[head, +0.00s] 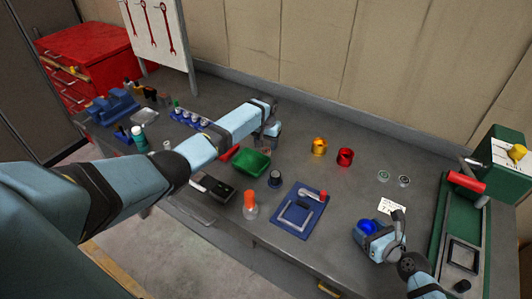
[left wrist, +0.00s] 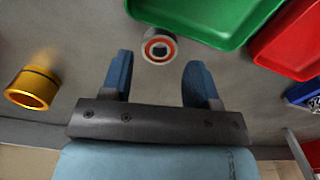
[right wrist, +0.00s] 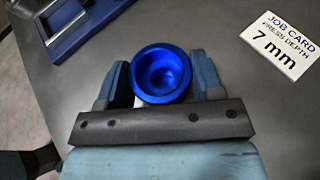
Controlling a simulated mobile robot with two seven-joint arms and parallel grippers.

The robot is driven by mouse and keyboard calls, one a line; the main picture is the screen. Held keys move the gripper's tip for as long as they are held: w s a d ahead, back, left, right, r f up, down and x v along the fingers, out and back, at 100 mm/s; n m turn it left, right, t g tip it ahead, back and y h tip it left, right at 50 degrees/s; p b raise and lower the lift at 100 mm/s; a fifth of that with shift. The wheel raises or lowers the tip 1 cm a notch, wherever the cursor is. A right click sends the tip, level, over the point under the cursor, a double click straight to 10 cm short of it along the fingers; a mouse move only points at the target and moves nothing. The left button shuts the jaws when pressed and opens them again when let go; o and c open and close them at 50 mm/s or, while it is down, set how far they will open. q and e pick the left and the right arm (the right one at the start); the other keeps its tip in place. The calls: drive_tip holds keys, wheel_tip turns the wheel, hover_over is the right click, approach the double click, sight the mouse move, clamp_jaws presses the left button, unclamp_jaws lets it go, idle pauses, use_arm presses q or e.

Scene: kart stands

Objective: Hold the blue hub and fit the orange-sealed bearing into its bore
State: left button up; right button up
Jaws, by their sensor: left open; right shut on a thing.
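The orange-sealed bearing (left wrist: 148,44) lies on the bench, a small silver cylinder with an orange ring around its dark centre. My left gripper (left wrist: 160,72) is open above it, and the bearing shows just beyond the fingertips, between their lines. In the head view my left gripper (head: 266,140) hides the bearing. My right gripper (right wrist: 162,75) is shut on the blue hub (right wrist: 140,75), whose round open bore faces the wrist camera. The hub (head: 367,226) also shows in the head view, at the bench's right side. Its bore looks empty.
A gold hub (head: 319,147) and a red hub (head: 345,157) stand right of the left gripper. A green tray (head: 252,161) and a red one (head: 229,153) are close by it. Two small bearings (head: 384,176) lie near the job card (head: 391,207). A green press (head: 497,165) stands at right.

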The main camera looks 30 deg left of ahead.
sight(266, 151)
use_arm(q)
wheel_tip(266, 151, down, 3)
drive_tip(key=shift+f, duration=0.15)
drive_tip(key=shift+c, duration=0.5)
drive_tip(key=c, duration=0.7)
wheel_tip(266, 151, up, 10)
drive_tip(key=shift+r, duration=0.1)
